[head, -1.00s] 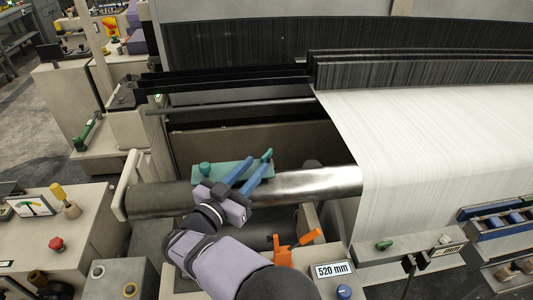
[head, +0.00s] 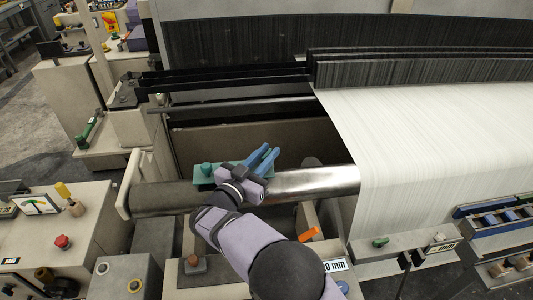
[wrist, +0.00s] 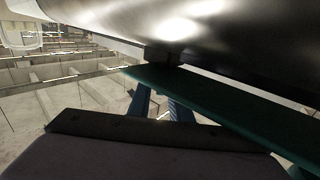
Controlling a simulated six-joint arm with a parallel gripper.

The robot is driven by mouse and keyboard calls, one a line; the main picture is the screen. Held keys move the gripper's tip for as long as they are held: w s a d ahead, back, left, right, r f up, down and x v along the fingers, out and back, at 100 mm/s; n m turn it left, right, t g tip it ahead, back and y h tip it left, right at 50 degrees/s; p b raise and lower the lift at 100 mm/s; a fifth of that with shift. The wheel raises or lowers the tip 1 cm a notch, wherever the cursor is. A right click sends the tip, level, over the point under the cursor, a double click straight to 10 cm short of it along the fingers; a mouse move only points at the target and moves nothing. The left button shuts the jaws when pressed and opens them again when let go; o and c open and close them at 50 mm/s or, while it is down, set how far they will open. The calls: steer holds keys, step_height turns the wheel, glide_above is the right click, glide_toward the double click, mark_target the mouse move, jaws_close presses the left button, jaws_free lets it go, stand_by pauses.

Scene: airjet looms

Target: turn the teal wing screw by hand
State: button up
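A teal bar (head: 203,180) lies across the shiny metal roller, with a round teal knob (head: 206,168) on its left end. My gripper (head: 268,150) is at the bar's right end, its two blue fingers close together and pointing up and right. The teal wing screw at that end is hidden behind or between the fingers. In the wrist view the bar (wrist: 225,105) runs under the roller and covers the fingertips of my gripper (wrist: 160,98). A narrow gap shows between the fingers; their grip on the screw cannot be seen.
White fabric (head: 420,130) spreads to the right. A control box with a red knob (head: 62,242) stands left.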

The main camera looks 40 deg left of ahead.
jaws_close()
steer(key=shift+n+y, duration=0.5)
steer(key=shift+y, duration=0.3)
steer(key=n+g+y+b, duration=0.1)
steer(key=y, duration=0.1)
steer(key=n+y+b, duration=0.2)
steer(key=shift+d+f+g, duration=0.1)
steer(key=shift+f+g, duration=0.05)
steer(key=shift+g, duration=0.25)
steer(key=shift+n+g+y+b, duration=0.7)
steer(key=shift+n+y+b, duration=0.3)
steer(key=shift+y, duration=0.5)
steer(key=shift+o, duration=2)
jaws_free()
